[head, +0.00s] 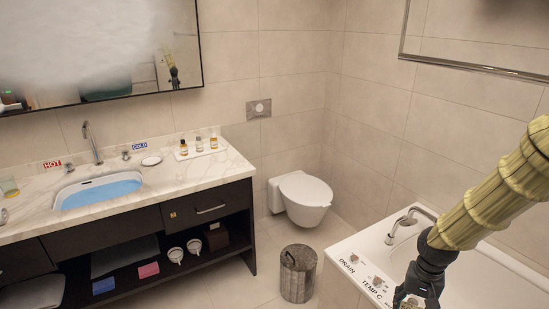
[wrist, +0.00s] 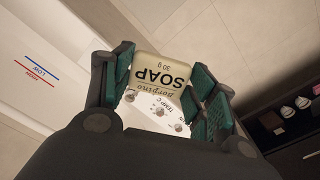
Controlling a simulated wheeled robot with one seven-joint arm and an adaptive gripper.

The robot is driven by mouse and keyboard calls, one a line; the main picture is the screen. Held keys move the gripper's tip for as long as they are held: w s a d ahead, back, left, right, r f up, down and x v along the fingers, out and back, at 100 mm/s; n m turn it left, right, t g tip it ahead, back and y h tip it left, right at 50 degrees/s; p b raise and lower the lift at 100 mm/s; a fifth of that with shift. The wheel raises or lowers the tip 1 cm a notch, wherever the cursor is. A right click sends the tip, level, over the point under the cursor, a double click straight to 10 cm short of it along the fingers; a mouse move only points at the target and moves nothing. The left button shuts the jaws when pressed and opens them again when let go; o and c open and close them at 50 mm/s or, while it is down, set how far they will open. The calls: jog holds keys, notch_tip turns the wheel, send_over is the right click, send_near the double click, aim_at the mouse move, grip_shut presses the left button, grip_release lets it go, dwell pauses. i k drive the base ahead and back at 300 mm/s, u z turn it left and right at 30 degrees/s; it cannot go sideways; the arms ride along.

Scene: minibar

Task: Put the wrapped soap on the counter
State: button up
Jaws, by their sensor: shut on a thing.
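The wrapped soap (wrist: 160,72) is a cream packet with dark print reading SOAP, upside down in the wrist view. My gripper (wrist: 157,88) is shut on it, with a green-padded finger on each side. In the head view my gripper (head: 408,299) is at the bottom right, over the bathtub's corner, and its fingertips are cut off by the lower edge; the soap cannot be made out there. The marble counter (head: 215,170) is at the left, well away from my gripper, with a sink (head: 98,190) full of blue water.
On the counter stand a white tray (head: 203,151) with small bottles, a white dish (head: 151,161), a tap (head: 92,145) and a glass (head: 9,187). A bin (head: 298,272) and a toilet (head: 301,197) lie between counter and bathtub (head: 372,250). Bare marble shows right of the sink.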

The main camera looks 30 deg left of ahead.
aim_at(176, 180)
jog(key=u, duration=1.9)
jog(key=i, duration=2.15)
